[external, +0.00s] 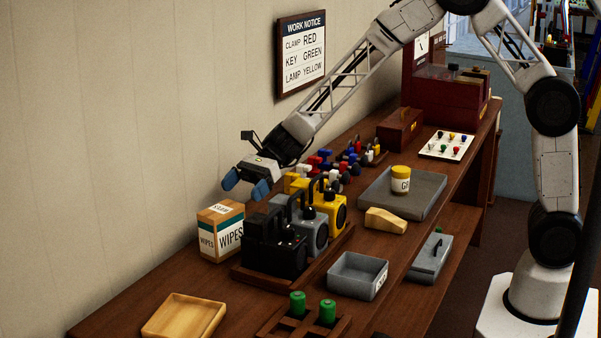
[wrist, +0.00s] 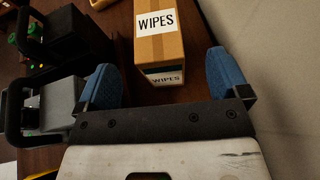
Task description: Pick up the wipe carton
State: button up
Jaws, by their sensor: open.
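The wipe carton (external: 221,231) is a tan box with white labels reading WIPES and a teal band. It stands upright on the bench at the left, near the wall, in the external view. My gripper (external: 245,184) is above and a little behind it, with two blue fingers apart and nothing between them. In the wrist view the carton (wrist: 160,40) lies ahead of the open fingers (wrist: 162,85), roughly centred between them. The carton's lower part is partly hidden from the wrist view.
A shallow wooden tray (external: 184,317) lies in front. A grey bin (external: 357,275) and green cylinders (external: 298,304) are farther right. The wall is close behind the carton.

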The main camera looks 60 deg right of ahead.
aim_at(225, 206)
jog(key=shift+x, duration=1.15)
jog(key=shift+x, duration=2.6)
jog(key=shift+s+a+r, duration=0.1)
jog(key=c, duration=1.4)
